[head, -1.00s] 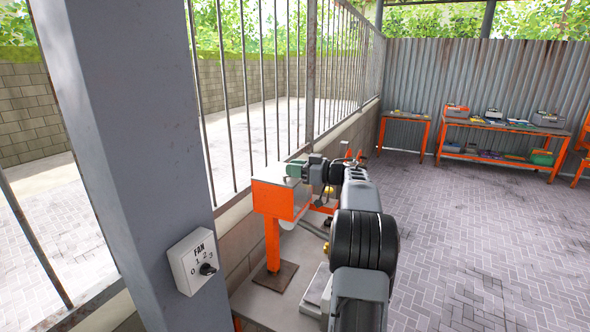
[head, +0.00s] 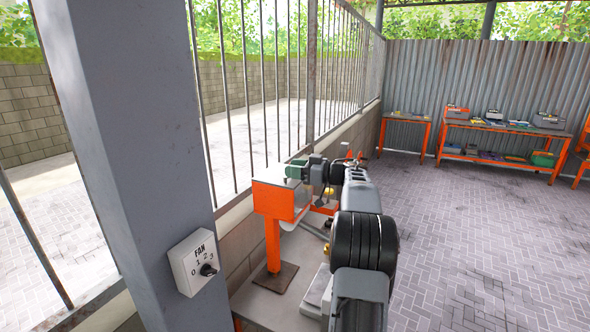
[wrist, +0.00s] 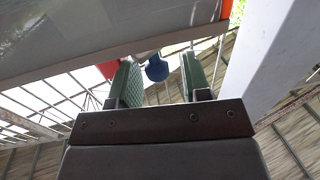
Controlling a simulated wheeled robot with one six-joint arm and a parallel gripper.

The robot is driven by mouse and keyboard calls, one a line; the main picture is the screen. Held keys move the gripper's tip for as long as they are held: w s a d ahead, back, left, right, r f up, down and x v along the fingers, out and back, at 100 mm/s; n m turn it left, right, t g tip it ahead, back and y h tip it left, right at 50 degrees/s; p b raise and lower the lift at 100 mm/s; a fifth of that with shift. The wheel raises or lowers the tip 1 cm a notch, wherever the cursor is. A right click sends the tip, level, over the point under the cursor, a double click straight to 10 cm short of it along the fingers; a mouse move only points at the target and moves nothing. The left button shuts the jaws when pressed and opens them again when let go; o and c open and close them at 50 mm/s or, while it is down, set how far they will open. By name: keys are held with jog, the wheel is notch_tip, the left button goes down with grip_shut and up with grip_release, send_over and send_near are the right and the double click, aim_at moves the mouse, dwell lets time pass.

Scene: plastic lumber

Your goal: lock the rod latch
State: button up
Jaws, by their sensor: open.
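In the wrist view, my gripper (wrist: 163,78) is open, with its two green fingers apart. A blue rounded knob (wrist: 157,69) shows in the gap between the fingertips. I cannot tell whether the fingers touch it, or whether it is the handle of the rod latch. A pale beam or panel edge (wrist: 130,42) lies across the view beyond the fingers. In the head view, my gripper (head: 294,170) is beside the top of an orange box on a post (head: 281,200). The rod latch cannot be made out there, and my arm hides part of the area.
A grey pillar with a fan switch (head: 198,263) stands close at the left. A barred fence on a low wall (head: 352,135) runs behind the orange box. Orange workbenches (head: 500,127) stand far right. The paved floor at the right is clear.

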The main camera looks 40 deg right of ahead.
jog(key=shift+f+m+h, duration=0.15)
jog(key=shift+m+h, duration=0.15)
